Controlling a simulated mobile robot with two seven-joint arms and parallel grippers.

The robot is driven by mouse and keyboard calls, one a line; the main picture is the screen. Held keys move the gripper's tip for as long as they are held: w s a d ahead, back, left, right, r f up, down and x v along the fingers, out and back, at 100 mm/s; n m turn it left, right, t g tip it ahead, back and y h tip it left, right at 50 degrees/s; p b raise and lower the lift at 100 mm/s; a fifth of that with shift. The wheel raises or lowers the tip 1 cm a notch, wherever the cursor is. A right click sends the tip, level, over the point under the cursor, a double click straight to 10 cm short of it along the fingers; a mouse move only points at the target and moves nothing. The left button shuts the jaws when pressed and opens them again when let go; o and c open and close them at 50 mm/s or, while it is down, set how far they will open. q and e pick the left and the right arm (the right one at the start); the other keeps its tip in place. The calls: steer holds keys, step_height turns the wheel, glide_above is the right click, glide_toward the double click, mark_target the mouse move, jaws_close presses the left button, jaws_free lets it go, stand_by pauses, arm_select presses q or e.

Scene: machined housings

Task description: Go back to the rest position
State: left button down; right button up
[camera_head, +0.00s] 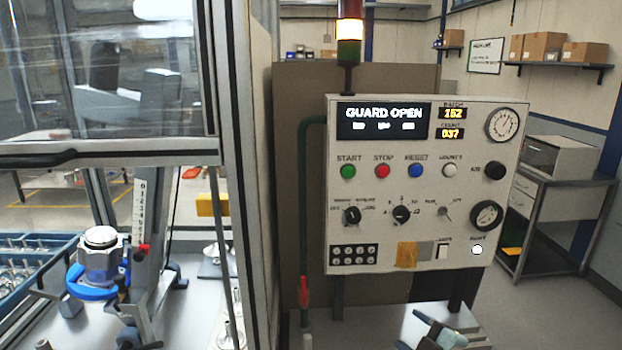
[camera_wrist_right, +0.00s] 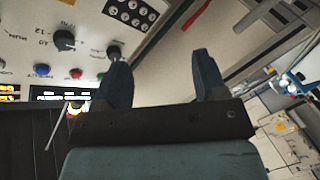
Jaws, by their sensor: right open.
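My right gripper (camera_head: 437,331) shows at the bottom edge of the head view, below the control panel (camera_head: 415,185). In the right wrist view my right gripper (camera_wrist_right: 160,55) has its two dark blue fingers spread apart, with nothing between them. The panel appears upside down behind the fingers, and the gripper looks clear of it. My left gripper is not in view.
The panel display (camera_head: 383,121) reads "GUARD OPEN". At left, a machine with a raised clear guard (camera_head: 110,70) holds a metal housing (camera_head: 101,250) in a blue fixture. A blue crate (camera_head: 30,262) stands beside it. A green pipe (camera_head: 304,200) runs down beside the panel.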

steer(key=s+f+m+g+h, duration=0.1)
steer(key=s+f+m, duration=0.5)
steer(key=s+f, duration=0.6)
steer(key=s+a+f+m+g+h, duration=0.1)
steer(key=s+f+m, duration=0.5)
steer(key=s+f, duration=0.6)
steer(key=s+g+h, duration=0.1)
steer(key=s+h, duration=0.1)
steer(key=s, duration=0.1)
steer(key=shift+a+m+g, duration=0.15)
steer(key=shift+m+g, duration=0.15)
steer(key=shift+m, duration=0.1)
steer(key=shift+s, duration=0.1)
